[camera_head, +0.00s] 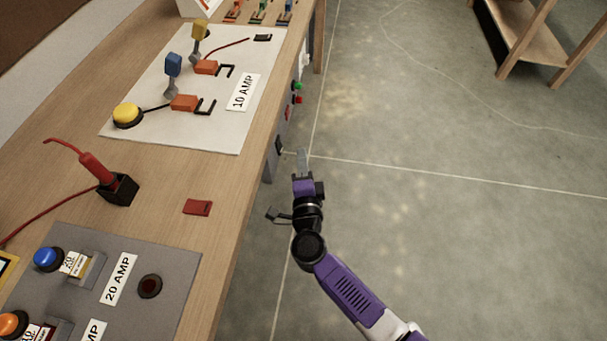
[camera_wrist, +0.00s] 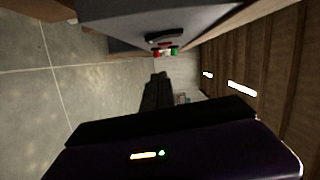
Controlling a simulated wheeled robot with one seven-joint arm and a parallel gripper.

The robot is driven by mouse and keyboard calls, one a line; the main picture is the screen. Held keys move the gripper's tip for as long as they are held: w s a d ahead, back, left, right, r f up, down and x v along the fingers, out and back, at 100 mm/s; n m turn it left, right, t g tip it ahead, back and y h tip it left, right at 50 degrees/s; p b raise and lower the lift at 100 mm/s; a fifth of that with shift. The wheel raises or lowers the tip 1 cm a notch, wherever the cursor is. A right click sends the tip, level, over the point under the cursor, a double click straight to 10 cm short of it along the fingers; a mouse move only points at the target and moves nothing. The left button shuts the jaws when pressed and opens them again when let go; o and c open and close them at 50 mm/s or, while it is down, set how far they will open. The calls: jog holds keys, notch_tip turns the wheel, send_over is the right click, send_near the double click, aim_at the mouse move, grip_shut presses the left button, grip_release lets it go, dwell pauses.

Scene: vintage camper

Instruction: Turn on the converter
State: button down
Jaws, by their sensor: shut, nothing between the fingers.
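A grey box (camera_wrist: 125,22), which may be the converter, shows in the wrist view with a dark handle (camera_wrist: 167,36) on its face. Beside the handle sit a red button (camera_wrist: 165,46) and a green button (camera_wrist: 174,50). In the head view a green button (camera_head: 298,86) and a red button (camera_head: 298,100) stick out from the side under the bench edge. My gripper (camera_head: 303,157) is shut and empty beside the bench, nearer to me than the buttons. In the wrist view its dark fingers (camera_wrist: 157,85) point towards the buttons, apart from them. Most of the box is hidden by the bench in the head view.
The wooden bench (camera_head: 222,215) runs along my left with a white 10 AMP board (camera_head: 150,85), a grey 20 AMP panel (camera_head: 185,262), a red probe (camera_head: 95,168) and a red piece (camera_head: 198,207). A wooden shelf (camera_head: 520,42) stands far right.

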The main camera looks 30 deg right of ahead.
aim_at(279, 145)
jog(key=shift+w+a+f, duration=0.15)
jog(key=shift+w+a, duration=0.45)
jog(key=shift+a, duration=0.2)
jog(key=shift+w+a+f, duration=0.1)
jog(key=shift+w+a, duration=0.45)
jog(key=shift+a, duration=0.2)
